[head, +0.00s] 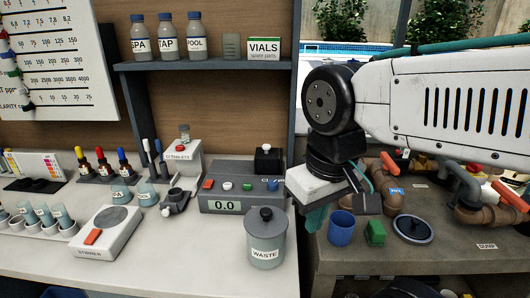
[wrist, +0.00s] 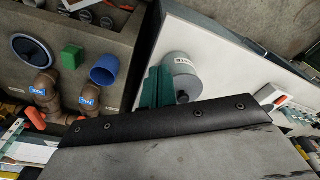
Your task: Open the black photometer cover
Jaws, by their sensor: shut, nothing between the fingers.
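The photometer (head: 240,196) is a grey box on the white counter, with coloured buttons and a display reading 0.0. Its black cover (head: 267,160) stands at the back right of its top, with a small white knob. The cover looks down, but its hinge cannot be made out. My gripper (head: 314,219) is to the right of the photometer, past the counter's right edge, apart from the cover. Its teal fingers are together and empty in the wrist view (wrist: 158,88). The photometer cannot be clearly made out in the wrist view.
A lidded waste jar (head: 266,240) stands in front of the photometer, near my gripper. It also shows in the wrist view (wrist: 183,70). A blue cup (head: 341,228), a green block (head: 375,232) and pipes occupy the right-hand bench. A post rises behind the counter's right end.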

